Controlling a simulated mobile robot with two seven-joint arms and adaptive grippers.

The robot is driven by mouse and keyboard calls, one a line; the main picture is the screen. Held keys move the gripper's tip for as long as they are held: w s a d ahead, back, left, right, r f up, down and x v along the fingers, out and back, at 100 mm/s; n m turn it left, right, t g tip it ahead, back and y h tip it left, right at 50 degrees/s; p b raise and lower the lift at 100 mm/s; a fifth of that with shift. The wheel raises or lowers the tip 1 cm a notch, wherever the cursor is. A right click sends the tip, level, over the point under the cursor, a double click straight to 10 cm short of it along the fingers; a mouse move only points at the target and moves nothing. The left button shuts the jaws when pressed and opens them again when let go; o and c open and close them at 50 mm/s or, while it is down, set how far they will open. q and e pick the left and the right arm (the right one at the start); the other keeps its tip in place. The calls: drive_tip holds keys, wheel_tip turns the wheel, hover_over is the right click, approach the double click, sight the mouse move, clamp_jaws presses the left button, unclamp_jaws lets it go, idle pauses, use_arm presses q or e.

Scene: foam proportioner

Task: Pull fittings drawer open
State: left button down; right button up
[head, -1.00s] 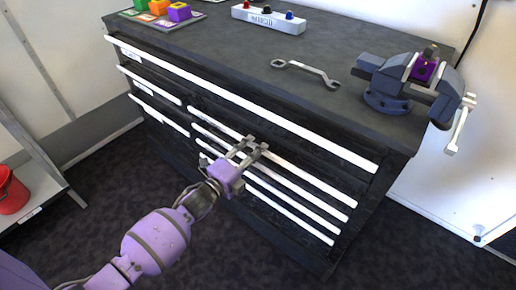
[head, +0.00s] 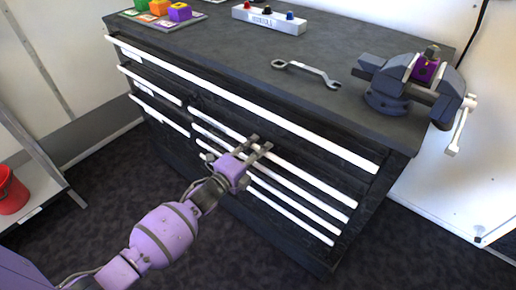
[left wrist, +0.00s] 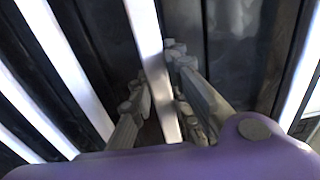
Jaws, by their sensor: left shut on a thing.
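The dark cabinet (head: 290,106) has drawers with long white bar handles. No label naming the fittings drawer is readable. My left gripper (head: 260,147) is at the top handle (head: 310,180) of the right-hand drawer stack, just below the full-width top drawer. In the left wrist view, my gripper's fingers (left wrist: 160,95) lie on both sides of this white handle (left wrist: 146,38) and are shut on it. The drawer fronts look flush, with no clear gap at this drawer. My right gripper is in neither view.
On the cabinet top are a wrench (head: 306,73), a grey vise (head: 405,85), a white box with coloured knobs (head: 269,18) and a tray with coloured blocks (head: 160,15). A red bucket (head: 11,190) stands at the left. The floor before the cabinet looks free.

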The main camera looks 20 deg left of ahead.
use_arm(q)
drive_tip(key=shift+s, duration=0.1)
drive_tip(key=shift+s+a, duration=0.15)
drive_tip(key=shift+s, duration=0.1)
drive_tip(key=p+v, duration=0.4)
drive_tip(key=v, duration=3.4)
drive_tip(key=shift+r+p, duration=0.15)
drive_tip(key=shift+p, duration=0.25)
drive_tip(key=shift+w, duration=0.1)
drive_tip(key=c, duration=1.6)
unclamp_jaws()
drive_tip(key=shift+c, duration=0.2)
